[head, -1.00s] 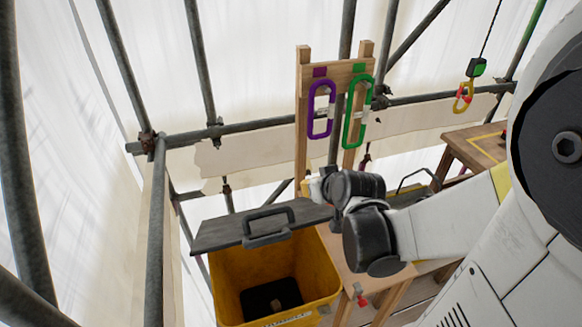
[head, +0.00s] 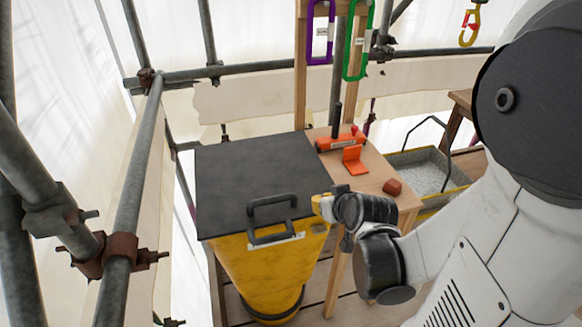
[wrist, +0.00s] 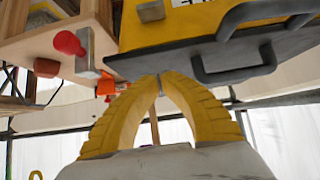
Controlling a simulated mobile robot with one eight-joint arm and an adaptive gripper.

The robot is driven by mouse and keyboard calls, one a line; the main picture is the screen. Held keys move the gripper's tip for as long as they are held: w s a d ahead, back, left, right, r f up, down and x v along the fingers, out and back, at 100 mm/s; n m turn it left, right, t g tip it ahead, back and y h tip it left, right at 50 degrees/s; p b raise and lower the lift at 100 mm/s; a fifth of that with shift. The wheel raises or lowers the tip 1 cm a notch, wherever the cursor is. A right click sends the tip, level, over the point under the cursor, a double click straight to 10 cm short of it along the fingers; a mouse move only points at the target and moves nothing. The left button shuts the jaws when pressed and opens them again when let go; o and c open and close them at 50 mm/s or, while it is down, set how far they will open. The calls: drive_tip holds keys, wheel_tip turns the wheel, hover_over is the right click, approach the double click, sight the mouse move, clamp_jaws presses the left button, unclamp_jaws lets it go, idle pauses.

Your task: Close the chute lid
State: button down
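The yellow chute (head: 265,275) stands at the lower middle of the head view. Its dark grey lid (head: 250,175) lies flat over the top and covers the opening. The black lid handle (head: 272,215) is at the lid's front edge. My gripper (head: 320,203) is beside the lid's front right corner. In the wrist view the lid (wrist: 190,62) and its handle (wrist: 240,65) show just beyond my gripper (wrist: 160,80). The yellow fingers meet at their tips with nothing seen between them. I cannot tell whether the tips touch the lid edge.
A wooden bench (head: 375,180) right of the chute holds an orange tool (head: 353,158) and a red block (head: 392,187). A grey tray (head: 425,170) stands further right. Purple (head: 320,30) and green (head: 357,40) carabiners hang behind. Scaffold poles (head: 140,190) stand on the left.

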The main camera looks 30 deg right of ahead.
wheel_tip(320, 180, down, 4)
drive_tip(key=shift+s+r+b, duration=0.1)
drive_tip(key=shift+r+b, duration=0.05)
drive_tip(key=shift+b, duration=0.8)
drive_tip(key=shift+s+a+f, duration=0.1)
drive_tip(key=shift+s+f, duration=0.05)
drive_tip(key=shift+f, duration=0.15)
drive_tip(key=v, duration=1.2)
